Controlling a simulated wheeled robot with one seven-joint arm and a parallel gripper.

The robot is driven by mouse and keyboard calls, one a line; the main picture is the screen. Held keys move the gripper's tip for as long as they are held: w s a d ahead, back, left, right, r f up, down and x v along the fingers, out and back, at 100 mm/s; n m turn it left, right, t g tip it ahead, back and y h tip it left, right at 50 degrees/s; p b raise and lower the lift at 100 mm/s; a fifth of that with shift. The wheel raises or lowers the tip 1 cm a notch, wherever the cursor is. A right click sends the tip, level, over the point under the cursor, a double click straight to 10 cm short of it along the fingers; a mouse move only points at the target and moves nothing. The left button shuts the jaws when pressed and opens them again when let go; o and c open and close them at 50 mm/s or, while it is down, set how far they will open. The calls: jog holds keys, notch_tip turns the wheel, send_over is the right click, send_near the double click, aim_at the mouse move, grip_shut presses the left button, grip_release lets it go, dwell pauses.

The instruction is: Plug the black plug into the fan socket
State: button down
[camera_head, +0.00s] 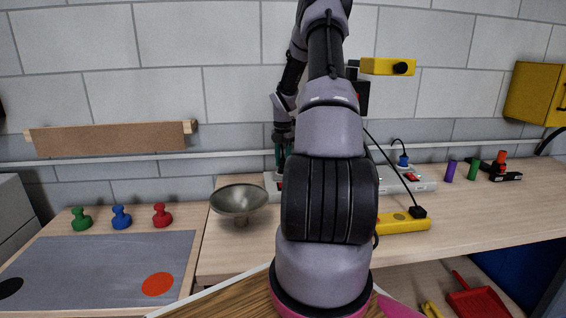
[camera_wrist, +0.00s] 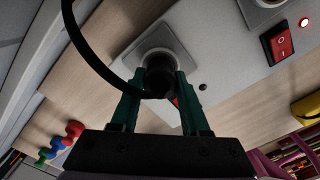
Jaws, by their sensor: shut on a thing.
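My gripper (camera_wrist: 158,80) has green fingers, shut on a black plug (camera_wrist: 158,84) with a black cable that loops up to the left in the wrist view. The plug is over a round socket (camera_wrist: 162,44) in a white socket strip (camera_wrist: 222,62); I cannot tell how deep it sits. In the head view my gripper (camera_head: 282,158) is at the left end of the white strip (camera_head: 271,179), partly behind my arm. The held plug does not show clearly there. No label shows which socket is the fan's.
A blue plug (camera_head: 403,160) is in the strip's right part. A yellow strip (camera_head: 400,225) with another black plug (camera_head: 418,212) lies in front. A metal bowl (camera_head: 239,203) stands left of my arm. A red switch (camera_wrist: 278,42) is beside the socket. Colored cylinders (camera_head: 473,169) stand right.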

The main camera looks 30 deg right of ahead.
aim_at(283, 160)
jog(key=shift+f, duration=0.55)
dwell(0.4)
jog(key=shift+c, duration=1.5)
grip_release()
notch_tip(283, 160, up, 10)
jog(key=shift+f, duration=0.2)
jog(key=shift+r, duration=0.55)
